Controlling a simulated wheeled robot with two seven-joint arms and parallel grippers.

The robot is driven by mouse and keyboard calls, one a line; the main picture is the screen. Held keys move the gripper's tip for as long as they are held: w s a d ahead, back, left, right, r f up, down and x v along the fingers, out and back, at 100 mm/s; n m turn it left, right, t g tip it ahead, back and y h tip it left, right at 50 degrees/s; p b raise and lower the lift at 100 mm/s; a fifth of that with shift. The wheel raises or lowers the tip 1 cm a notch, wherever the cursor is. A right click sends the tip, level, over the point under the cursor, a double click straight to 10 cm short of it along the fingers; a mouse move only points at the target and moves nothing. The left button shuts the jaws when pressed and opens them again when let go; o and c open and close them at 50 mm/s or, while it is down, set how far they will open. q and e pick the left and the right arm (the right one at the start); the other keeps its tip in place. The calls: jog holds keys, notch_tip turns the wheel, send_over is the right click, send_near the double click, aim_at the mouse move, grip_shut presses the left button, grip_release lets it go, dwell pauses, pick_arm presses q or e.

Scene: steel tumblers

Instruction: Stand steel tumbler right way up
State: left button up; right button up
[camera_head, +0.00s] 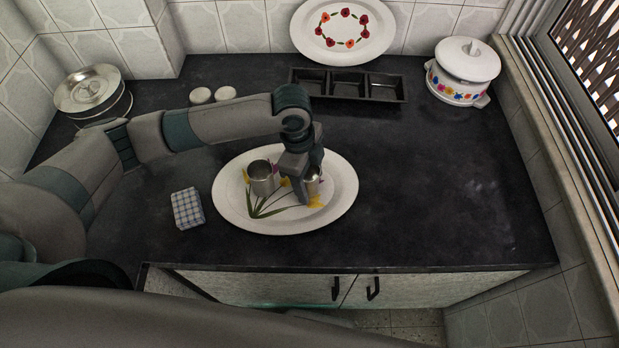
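A steel tumbler (263,181) stands on the left part of a white oval plate (233,215) with a painted flower design. Its dark round top faces up and looks like an open mouth. A second steel tumbler (314,184) is on the right part of the plate, mostly hidden by my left gripper; which way up it is cannot be told. My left gripper (309,190) points down at this second tumbler, with one finger in front of it. Whether the fingers press on it is not clear. My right gripper is not in view.
A blue checked cloth-like block (187,208) lies left of the plate. Behind are two white shakers (213,95), a black three-part tray (347,86), a lidded white pot (461,74), a steel pot (93,91) and a flowered platter (343,52). The right counter (450,190) is clear.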

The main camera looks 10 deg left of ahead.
pick_arm(q)
jog(key=shift+r, duration=0.15)
notch_tip(320, 180, up, 12)
jog(key=a+b, duration=0.1)
jog(key=b, duration=0.1)
jog(key=shift+w+a, duration=0.15)
jog(key=shift+a, duration=0.25)
dwell(0.9)
